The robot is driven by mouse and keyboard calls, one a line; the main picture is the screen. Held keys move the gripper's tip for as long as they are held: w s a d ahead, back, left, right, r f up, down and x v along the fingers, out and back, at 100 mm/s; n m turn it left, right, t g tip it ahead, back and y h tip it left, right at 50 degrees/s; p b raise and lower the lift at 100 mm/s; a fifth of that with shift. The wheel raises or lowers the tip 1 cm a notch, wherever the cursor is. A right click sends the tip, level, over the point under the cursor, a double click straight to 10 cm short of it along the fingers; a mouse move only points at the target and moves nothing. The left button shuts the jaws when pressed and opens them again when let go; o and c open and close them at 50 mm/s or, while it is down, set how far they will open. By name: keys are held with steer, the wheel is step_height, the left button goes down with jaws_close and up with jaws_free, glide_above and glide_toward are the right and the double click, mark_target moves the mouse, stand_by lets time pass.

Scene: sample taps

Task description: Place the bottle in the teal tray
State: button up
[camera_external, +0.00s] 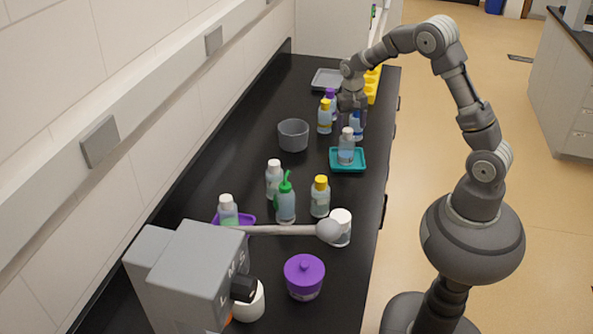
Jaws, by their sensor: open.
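The teal tray (362,167) lies on the black bench right of centre. A clear bottle with a white cap (346,150) stands upright in it. My gripper (351,110) is open, pointing down, beyond the tray and above it in the picture. A blue-labelled bottle (357,130) stands right below my gripper, partly hidden by it. I cannot tell whether the gripper touches that bottle. Nothing is visibly held.
Yellow-capped (325,117) and purple-capped bottles stand left of my gripper. A grey bowl (293,136), a grey tray (326,79) and a yellow rack (372,85) are near. Several bottles, a purple jar (304,277) and a grey machine (190,270) fill the near bench.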

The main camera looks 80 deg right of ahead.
steer(key=w+a+r+n+t+h, duration=0.1)
steer(key=w+a+r+n+t, duration=0.2)
steer(key=r, duration=0.8)
steer(key=w+a+r+n+t+p, duration=0.1)
steer(key=w+a+r+t, duration=0.3)
steer(key=r, duration=0.6)
steer(key=w+a+r+n+t+h, duration=0.15)
steer(key=a+r, duration=0.35)
steer(key=r, duration=0.6)
steer(key=s+a+r+n+t+y, duration=0.1)
steer(key=s+a+r+n+t, duration=0.1)
steer(key=r, duration=0.6)
steer(key=s+a+r+n+t, duration=0.2)
steer(key=s+a+r+t, duration=0.1)
steer(key=a+r, duration=0.4)
steer(key=s+a+r+n+t+y, duration=0.1)
steer(key=s+a+r+n+t, duration=0.1)
steer(key=r, duration=0.9)
steer(key=s+a+n, duration=0.1)
steer(key=s+a, duration=0.1)
steer(key=shift+s+a+r+y, duration=0.25)
steer(key=shift+s+a+y, duration=0.05)
steer(key=shift+a+y, duration=0.05)
